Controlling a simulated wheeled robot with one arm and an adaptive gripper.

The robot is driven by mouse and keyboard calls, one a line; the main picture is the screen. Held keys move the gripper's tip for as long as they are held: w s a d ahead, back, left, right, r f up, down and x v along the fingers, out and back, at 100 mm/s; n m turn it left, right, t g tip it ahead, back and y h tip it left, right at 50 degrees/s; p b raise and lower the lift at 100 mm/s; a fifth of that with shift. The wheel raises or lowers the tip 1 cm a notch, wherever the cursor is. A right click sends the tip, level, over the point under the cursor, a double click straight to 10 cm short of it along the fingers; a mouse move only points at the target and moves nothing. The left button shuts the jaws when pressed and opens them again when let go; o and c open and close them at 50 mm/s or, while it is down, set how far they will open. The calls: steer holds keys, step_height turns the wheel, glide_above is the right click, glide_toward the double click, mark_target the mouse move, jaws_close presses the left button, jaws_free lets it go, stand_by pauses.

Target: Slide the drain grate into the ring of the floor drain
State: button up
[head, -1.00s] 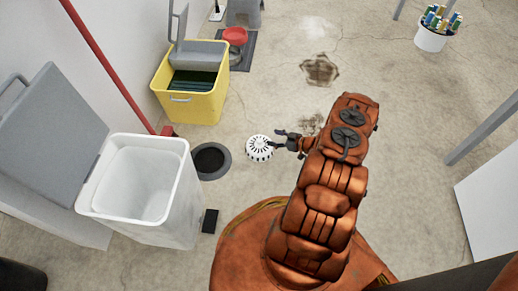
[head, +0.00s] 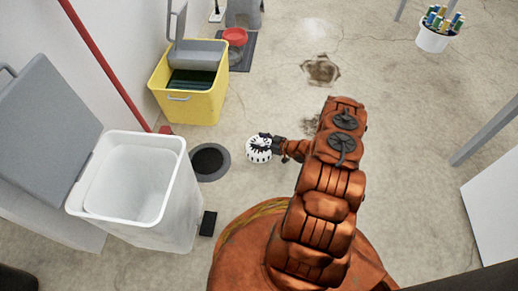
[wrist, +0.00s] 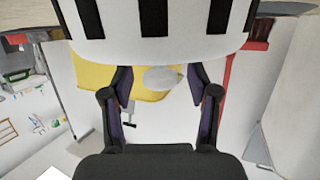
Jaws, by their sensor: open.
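The drain grate (head: 259,155) is a round white disc with dark slots, lying on the concrete floor just right of the floor drain. In the wrist view its slotted white side (wrist: 155,40) fills the top, very close to my fingers. The floor drain's ring (head: 222,172) is a dark grey circle around a black opening. My gripper (head: 268,143) is over the right part of the grate in the head view. In the wrist view my gripper (wrist: 160,85) has its two fingers spread apart, with nothing visibly clamped between them. Whether the fingers touch the grate I cannot tell.
A white bin (head: 150,215) with its grey lid open stands left of the drain, beside a small black pedal (head: 208,223). Floor right of the grate has a broken patch (head: 321,69).

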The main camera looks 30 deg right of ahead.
steer(key=shift+w, duration=0.1)
jaws_close()
stand_by(0.5)
